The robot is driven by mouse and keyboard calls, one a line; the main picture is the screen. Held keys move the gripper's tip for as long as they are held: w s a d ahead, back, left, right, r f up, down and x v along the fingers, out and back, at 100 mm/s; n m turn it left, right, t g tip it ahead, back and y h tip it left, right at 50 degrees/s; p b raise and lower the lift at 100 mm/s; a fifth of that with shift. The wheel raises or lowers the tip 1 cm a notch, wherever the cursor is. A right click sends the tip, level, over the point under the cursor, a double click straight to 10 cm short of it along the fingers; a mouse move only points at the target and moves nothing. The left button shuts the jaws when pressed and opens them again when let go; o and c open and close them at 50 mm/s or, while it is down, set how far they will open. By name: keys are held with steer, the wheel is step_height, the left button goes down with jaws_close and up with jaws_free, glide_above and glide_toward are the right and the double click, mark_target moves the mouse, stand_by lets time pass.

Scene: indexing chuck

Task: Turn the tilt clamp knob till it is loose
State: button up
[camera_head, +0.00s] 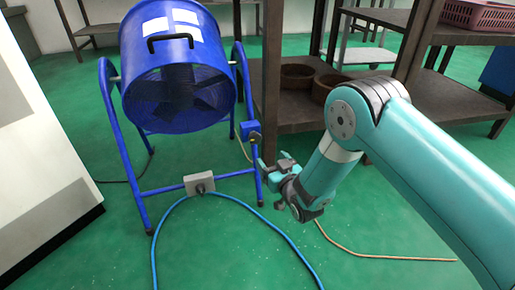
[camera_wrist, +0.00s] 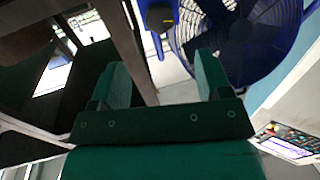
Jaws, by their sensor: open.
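The blue drum fan (camera_head: 178,75) hangs in a blue tubular stand (camera_head: 112,130). A small blue block with a dark knob (camera_head: 254,137) sits on the stand's right leg; I take it for the tilt clamp knob. In the wrist view the dark knob (camera_wrist: 161,19) shows at the top, with a short yellow mark. My gripper (camera_head: 272,171) is open and empty, a little below the knob and apart from it. In the wrist view its two fingers (camera_wrist: 163,76) stand wide apart, with the knob beyond them. The fan grille (camera_wrist: 240,35) shows beyond the right finger.
A dark shelf rack (camera_head: 300,118) with round brown bowls (camera_head: 297,76) stands close behind my gripper. A grey box (camera_head: 199,184) sits on the stand's lower bar. A blue hose (camera_head: 268,224) and a tan cable (camera_head: 360,255) lie on the green floor. A white cabinet (camera_head: 45,150) stands left.

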mark_target(256, 140)
steer(key=b+x, duration=0.4)
steer(key=x, duration=0.5)
steer(key=shift+w+a+f, duration=0.1)
steer(key=shift+w+f, duration=0.1)
steer(key=shift+w, duration=0.15)
steer(key=shift+w+a+r+b, duration=0.2)
steer(key=shift+w+b, duration=0.1)
steer(key=shift+w, duration=0.1)
steer(key=c, duration=0.9)
